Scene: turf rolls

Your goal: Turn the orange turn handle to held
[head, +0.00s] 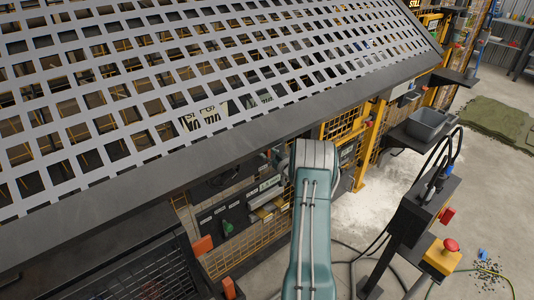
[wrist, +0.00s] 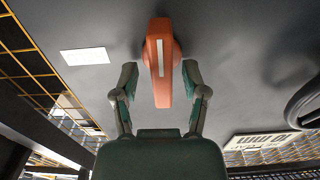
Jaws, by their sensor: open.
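The orange turn handle (wrist: 158,62) is in the upper middle of the wrist view, on a dark grey panel (wrist: 225,50). It is a long bar with a white stripe, and it lies upright in the picture. My gripper (wrist: 160,74) is open, with one finger on each side of the handle. A gap shows on both sides, so neither finger visibly touches it. In the head view my arm hides the handle and my gripper.
A blank white label (wrist: 84,57) is left of the handle. A dark curved ring (wrist: 304,102) stands out at the right. In the head view, a slotted grey cover (head: 150,90) overhangs the panel, and a post with a red button (head: 451,245) stands right of my arm.

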